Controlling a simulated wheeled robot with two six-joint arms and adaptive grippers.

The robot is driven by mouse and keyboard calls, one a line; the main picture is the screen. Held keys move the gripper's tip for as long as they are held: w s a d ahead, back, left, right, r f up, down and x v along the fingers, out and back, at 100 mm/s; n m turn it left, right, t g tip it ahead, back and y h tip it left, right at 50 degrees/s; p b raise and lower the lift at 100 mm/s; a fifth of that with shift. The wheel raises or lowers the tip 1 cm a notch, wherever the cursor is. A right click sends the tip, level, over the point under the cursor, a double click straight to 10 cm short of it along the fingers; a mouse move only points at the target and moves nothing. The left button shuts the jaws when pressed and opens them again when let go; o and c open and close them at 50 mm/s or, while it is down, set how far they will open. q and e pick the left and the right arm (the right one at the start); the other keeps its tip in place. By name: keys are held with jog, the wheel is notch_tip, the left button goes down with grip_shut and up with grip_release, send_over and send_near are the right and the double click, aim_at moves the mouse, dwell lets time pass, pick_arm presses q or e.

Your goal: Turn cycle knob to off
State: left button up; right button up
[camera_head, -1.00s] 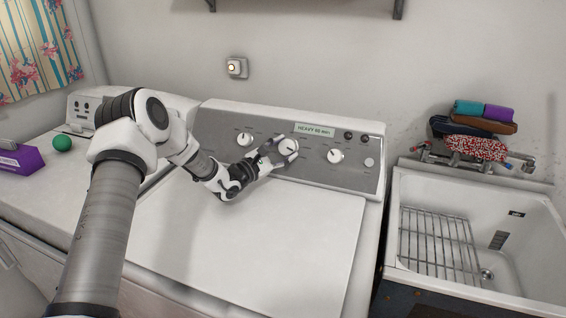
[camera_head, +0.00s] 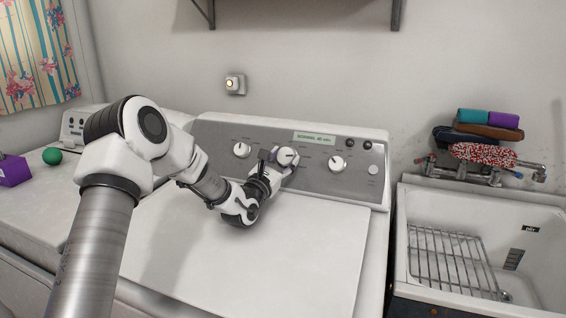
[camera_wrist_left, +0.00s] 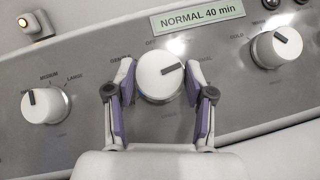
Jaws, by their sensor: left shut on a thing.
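The cycle knob (camera_wrist_left: 157,78) is the white middle knob on the washer's grey control panel. It also shows in the head view (camera_head: 287,157). Its dark pointer mark aims to the right and slightly up in the wrist view. The display (camera_wrist_left: 197,14) above it reads "NORMAL 40 min". My left gripper (camera_wrist_left: 158,84) is shut on the cycle knob, one purple-padded finger on each side. In the head view my left gripper (camera_head: 279,164) reaches the panel from the lower left. Part of the lettering around the knob is hidden by the fingers. My right gripper is not in view.
Another knob (camera_wrist_left: 42,106) is left of the cycle knob and one (camera_wrist_left: 277,47) is right of it. The washer lid (camera_head: 255,255) below is clear. A sink (camera_head: 480,190) stands at the right. A green ball (camera_head: 52,156) lies at the left.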

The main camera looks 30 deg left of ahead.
pick_arm(q)
jog(key=o, duration=0.9)
jog(key=shift+o, duration=1.3)
jog(key=shift+w, duration=0.1)
jog(key=r+v, duration=0.1)
jog(key=v, duration=0.7)
jog(key=r+v, duration=0.1)
jog(key=v, duration=0.3)
jog(key=shift+s+r, duration=0.25)
jog(key=shift+s, duration=0.55)
jog(key=shift+d, duration=0.1)
